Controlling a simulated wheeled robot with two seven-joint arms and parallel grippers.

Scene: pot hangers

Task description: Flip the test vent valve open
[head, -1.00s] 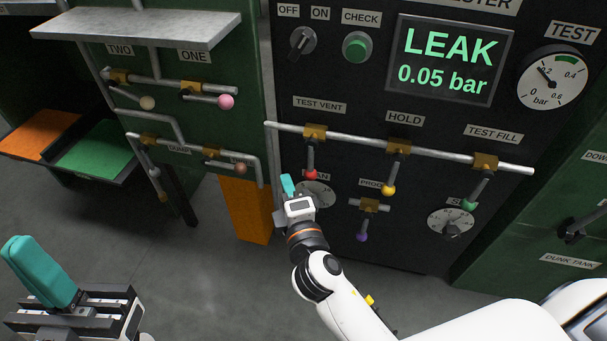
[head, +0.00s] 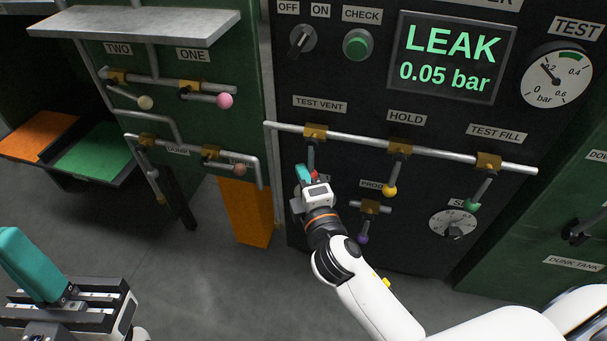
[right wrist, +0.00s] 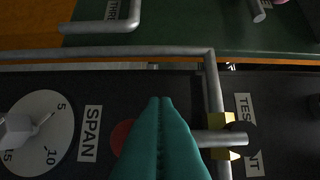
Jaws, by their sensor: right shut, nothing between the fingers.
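The test vent valve has a brass body (head: 316,132) on the horizontal pipe, below the TEST VENT label. Its lever hangs down from the pipe to a red knob (head: 314,175), which my right gripper partly covers. My right gripper (head: 303,174) is shut and empty, with its teal fingertips just left of the knob; contact is unclear. In the right wrist view the fingers (right wrist: 160,135) hide part of the red knob (right wrist: 121,134) and lever (right wrist: 218,138). My left gripper (head: 32,265) is at lower left, away from the panel; its opening is unclear.
The HOLD lever with a yellow knob (head: 390,190) hangs right of the vent lever. A purple-knobbed lever (head: 363,238) is below it, and the TEST FILL lever with a green knob (head: 471,205) is farther right. The display (head: 447,57) reads LEAK 0.05 bar.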

